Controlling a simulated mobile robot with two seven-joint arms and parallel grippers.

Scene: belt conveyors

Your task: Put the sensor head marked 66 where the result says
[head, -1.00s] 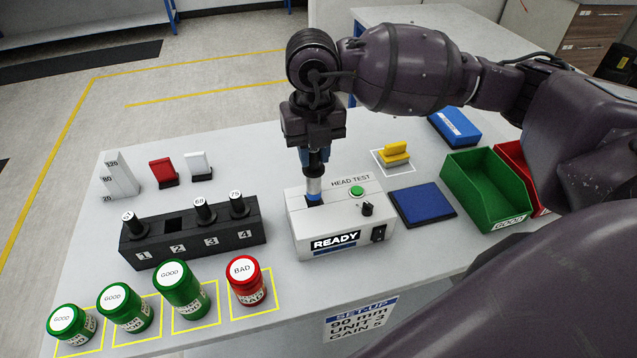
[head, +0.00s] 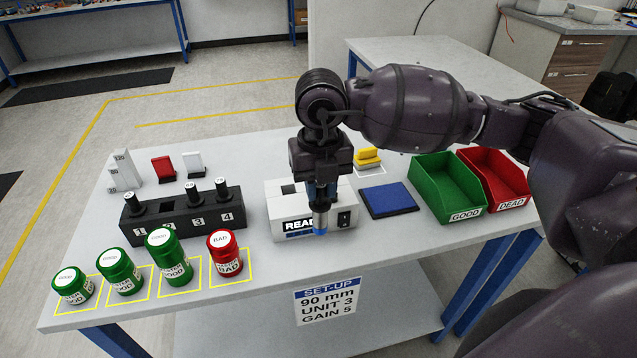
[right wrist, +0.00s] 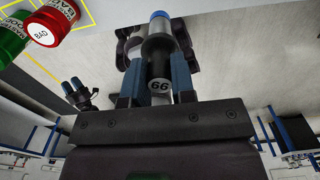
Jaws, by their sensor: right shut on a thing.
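My right gripper (head: 322,190) is shut on the sensor head (head: 320,218), a grey cylinder with a blue tip, and holds it tip down in front of the tester. In the right wrist view the sensor head (right wrist: 158,60) shows its label 66 between the fingers. The white tester (head: 277,212) stands behind; its display (head: 299,225) shows "READ", the rest hidden by the gripper. A green bin marked GOOD (head: 464,214) and a red bin marked DEAD (head: 512,203) stand at the right. A small dark gripper with blue fingers, seemingly my left (right wrist: 78,92), shows in the right wrist view.
A black rack (head: 190,226) holds heads in slots 1, 3 and 4; slot 2 is empty. Several green jars (head: 168,258) and a red BAD jar (head: 225,255) stand along the front edge. A blue pad (head: 388,200) lies right of the tester. A set-up card (head: 327,301) hangs in front.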

